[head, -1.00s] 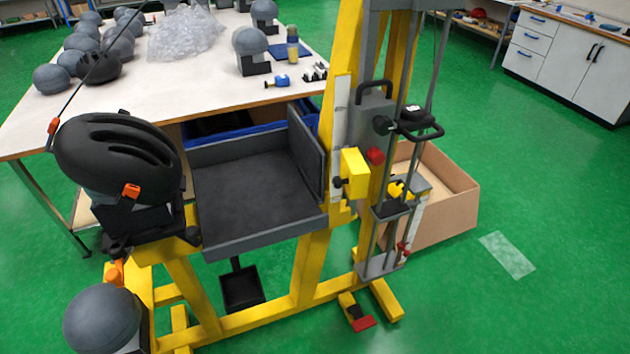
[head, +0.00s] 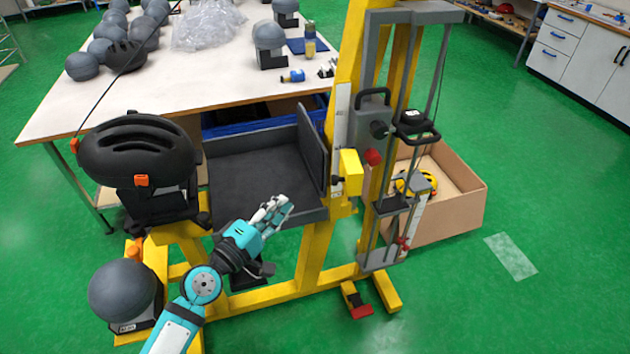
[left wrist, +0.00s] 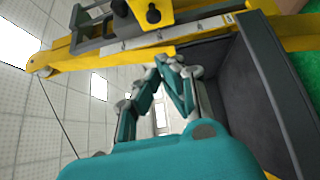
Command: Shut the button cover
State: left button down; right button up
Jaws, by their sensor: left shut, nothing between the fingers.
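A yellow box (head: 350,172) is fixed to the yellow tower post, with a dark knob on its left side. A red part (head: 373,157) sits just right of it. I cannot tell which of these carries the button cover, or whether the cover stands open. My left gripper (head: 281,205) is over the front edge of the grey tray in the picture, left of and below the yellow box and apart from it. Its fingers are shut and empty; they also show in the left wrist view (left wrist: 168,62). My right gripper is not in view.
The grey tray (head: 245,180) has an upright panel (head: 311,145) at its right, beside the post. A black helmet (head: 137,150) stands left of the tray. A cardboard box (head: 450,222) is behind the tower.

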aim_at(344, 173)
pick_arm(q)
jog(key=w+d+p, duration=0.2)
jog(key=w+d, duration=0.4)
jog(key=d, duration=0.2)
jog(key=shift+w+r, duration=0.15)
jog(key=shift+w, duration=0.05)
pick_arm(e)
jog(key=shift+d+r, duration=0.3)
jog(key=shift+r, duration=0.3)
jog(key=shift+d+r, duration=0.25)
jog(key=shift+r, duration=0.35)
pick_arm(q)
jog(key=shift+a, duration=0.1)
jog(key=shift+s, duration=0.15)
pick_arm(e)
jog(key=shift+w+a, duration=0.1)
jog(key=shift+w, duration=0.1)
